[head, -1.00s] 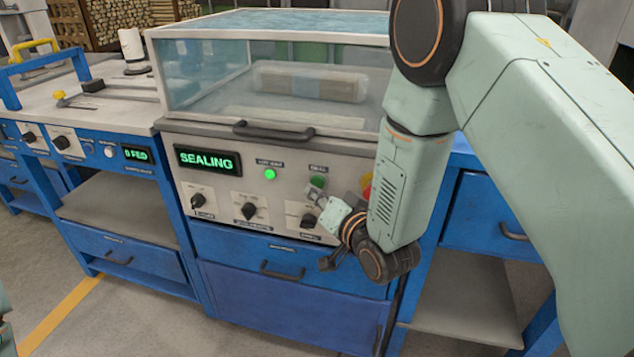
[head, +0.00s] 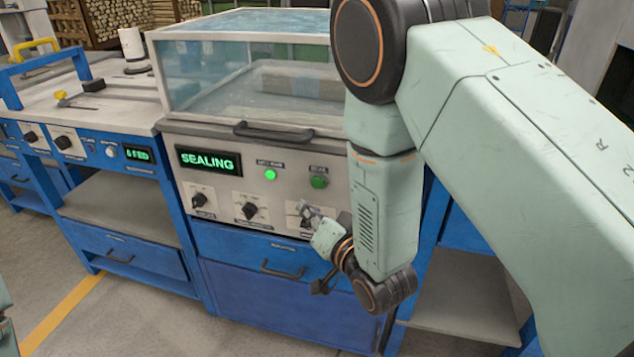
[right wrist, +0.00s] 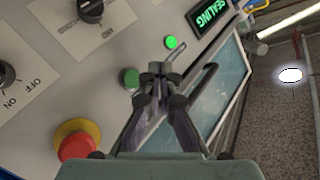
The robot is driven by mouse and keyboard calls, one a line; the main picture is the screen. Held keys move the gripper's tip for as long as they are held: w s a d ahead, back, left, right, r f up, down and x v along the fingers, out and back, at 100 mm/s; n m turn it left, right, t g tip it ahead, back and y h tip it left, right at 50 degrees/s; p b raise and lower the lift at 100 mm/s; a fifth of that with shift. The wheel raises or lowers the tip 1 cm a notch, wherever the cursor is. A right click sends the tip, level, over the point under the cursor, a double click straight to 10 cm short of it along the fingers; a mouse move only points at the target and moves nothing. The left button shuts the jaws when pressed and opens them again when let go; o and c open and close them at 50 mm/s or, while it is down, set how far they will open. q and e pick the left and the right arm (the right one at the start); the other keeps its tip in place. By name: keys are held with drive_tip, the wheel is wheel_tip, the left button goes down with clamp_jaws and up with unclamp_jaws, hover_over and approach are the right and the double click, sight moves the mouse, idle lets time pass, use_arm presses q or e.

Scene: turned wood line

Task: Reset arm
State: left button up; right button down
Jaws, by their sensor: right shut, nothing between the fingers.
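My right gripper (head: 305,208) is shut and empty, in front of the sealing machine's control panel (head: 225,197), close to its right-hand knob. Whether it touches the panel I cannot tell. In the right wrist view its fingertips (right wrist: 158,70) are together, overlapping the view of the panel beside a green button (right wrist: 130,78). In the head view that green button (head: 319,182) is above the gripper. The display (head: 209,161) reads SEALING and a green lamp (head: 270,174) is lit. My left gripper is not in view.
A red emergency button (right wrist: 76,140) on a yellow base stands out from the panel. The machine's clear lid (head: 210,76) is down, with a handle (head: 273,132) at its front. A blue workbench (head: 110,150) with a yellow-handled frame stands at left.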

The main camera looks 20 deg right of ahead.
idle(0.5)
drive_tip(key=s+d+f+n+g+h, duration=0.4)
drive_tip(key=s+f+g, duration=0.5)
drive_tip(key=s+f, duration=0.6)
drive_tip(key=s+d+f+g, duration=0.1)
drive_tip(key=s+f+g, duration=0.2)
drive_tip(key=s, duration=0.7)
drive_tip(key=s+d+f+g+p, duration=0.1)
drive_tip(key=s+d+f+g, duration=0.1)
drive_tip(key=s, duration=0.9)
drive_tip(key=shift+f+n+g+y+p, duration=0.3)
drive_tip(key=shift+f+n+g+y, duration=0.1)
drive_tip(key=shift+f+g, duration=0.5)
drive_tip(key=shift+r, duration=0.1)
